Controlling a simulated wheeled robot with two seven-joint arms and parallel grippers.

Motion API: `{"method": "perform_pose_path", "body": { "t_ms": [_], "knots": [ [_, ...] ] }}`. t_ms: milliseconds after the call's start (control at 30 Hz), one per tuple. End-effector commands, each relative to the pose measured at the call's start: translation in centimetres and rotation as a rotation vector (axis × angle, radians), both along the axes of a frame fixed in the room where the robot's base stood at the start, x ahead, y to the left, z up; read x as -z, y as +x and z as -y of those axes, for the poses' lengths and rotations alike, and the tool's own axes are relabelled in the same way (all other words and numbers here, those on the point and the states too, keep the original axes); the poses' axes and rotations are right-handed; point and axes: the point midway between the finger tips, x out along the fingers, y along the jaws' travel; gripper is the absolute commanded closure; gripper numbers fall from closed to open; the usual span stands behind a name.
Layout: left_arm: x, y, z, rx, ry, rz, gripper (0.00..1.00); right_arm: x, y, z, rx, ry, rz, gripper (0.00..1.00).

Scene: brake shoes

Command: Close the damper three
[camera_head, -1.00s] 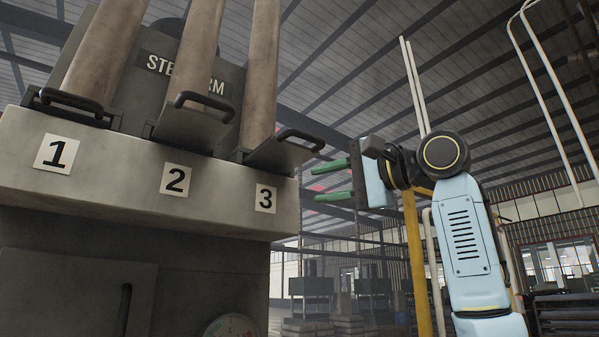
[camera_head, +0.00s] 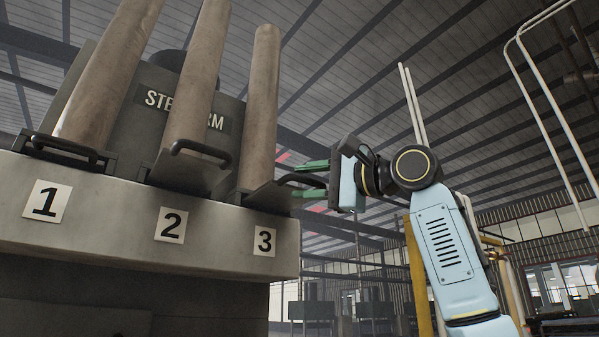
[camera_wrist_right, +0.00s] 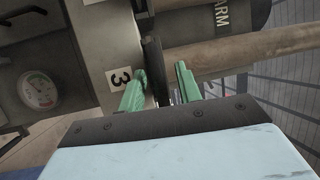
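Damper three (camera_head: 268,198) is a dark tilted plate at the foot of the right pipe, above the label 3 (camera_head: 264,240). It juts out from the machine. Its black bar handle (camera_head: 299,178) points right, towards my right gripper (camera_head: 308,179). The gripper's two green fingers are apart, one above and one below the handle's outer end. In the right wrist view, the dark handle (camera_wrist_right: 154,66) shows between the open green fingers (camera_wrist_right: 159,80); I cannot tell if they touch it. My left gripper is not in view.
Damper two (camera_head: 187,170) juts out beside it, with its own handle. Damper one (camera_head: 66,150) lies flatter at the left. The grey machine ledge (camera_head: 120,195) runs below them. A round gauge (camera_wrist_right: 38,90) shows in the right wrist view. Room to the right is free.

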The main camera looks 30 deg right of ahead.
Motion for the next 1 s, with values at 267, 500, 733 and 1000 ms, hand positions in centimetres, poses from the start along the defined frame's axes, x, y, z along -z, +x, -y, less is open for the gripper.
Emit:
{"method": "perform_pose_path", "body": {
  "t_ms": [267,500,733,1000],
  "knots": [
    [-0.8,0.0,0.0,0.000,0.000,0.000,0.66,-0.3,1.6,-0.8,0.001,0.001,0.001,0.66],
    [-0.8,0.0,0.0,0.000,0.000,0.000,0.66,-0.3,1.7,-0.8,0.001,0.001,0.001,0.67],
    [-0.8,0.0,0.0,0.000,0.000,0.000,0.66,-0.3,1.6,-0.8,0.001,0.001,0.003,0.97],
    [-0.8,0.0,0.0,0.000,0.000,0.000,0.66,-0.5,1.4,-0.8,0.001,0.002,0.009,1.00]
  ]
}}
